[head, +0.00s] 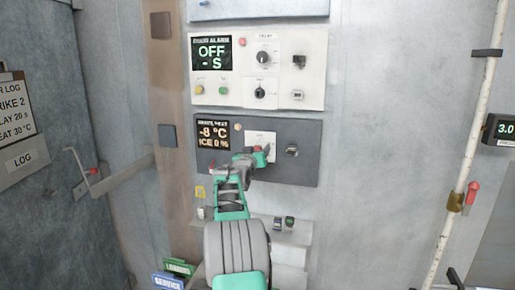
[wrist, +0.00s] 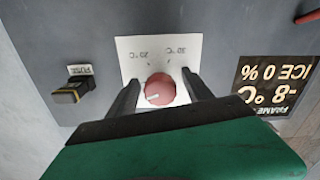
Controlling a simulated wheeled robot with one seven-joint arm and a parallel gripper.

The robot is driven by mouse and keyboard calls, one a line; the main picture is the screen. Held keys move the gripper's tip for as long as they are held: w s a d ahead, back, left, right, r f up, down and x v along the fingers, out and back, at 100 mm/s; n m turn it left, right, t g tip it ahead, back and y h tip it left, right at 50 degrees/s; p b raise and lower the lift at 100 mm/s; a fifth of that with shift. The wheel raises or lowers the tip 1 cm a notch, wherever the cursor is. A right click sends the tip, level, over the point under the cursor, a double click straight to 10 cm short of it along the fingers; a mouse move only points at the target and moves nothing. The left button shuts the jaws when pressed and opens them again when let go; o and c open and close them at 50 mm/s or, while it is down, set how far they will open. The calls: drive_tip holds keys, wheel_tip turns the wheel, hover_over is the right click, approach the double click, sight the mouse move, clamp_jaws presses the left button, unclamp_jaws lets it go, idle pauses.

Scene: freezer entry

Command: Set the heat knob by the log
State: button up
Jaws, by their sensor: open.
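The red heat knob (wrist: 159,89) sits on a white plate (wrist: 128,47) with two upside-down temperature marks, hard to read surely. Its pale pointer line points to the lower left in the wrist view. My gripper (wrist: 161,82) is open, one finger on each side of the knob, with small gaps showing. In the head view my gripper (head: 258,156) covers most of the knob at the dark frame heat panel (head: 305,135). The panel display (head: 213,133) reads -8 °C, ICE 0 %. The log board (head: 15,130) at far left is cut off; it shows "EAT 30 °C" and "LAY 20 s".
A yellow-and-black fuse switch (wrist: 70,92) sits beside the knob plate. Above is a white alarm panel (head: 312,70) with knobs, buttons and an OFF display. A pipe with a red-handled valve (head: 472,192) runs at right.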

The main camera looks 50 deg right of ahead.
clamp_jaws()
idle(0.6)
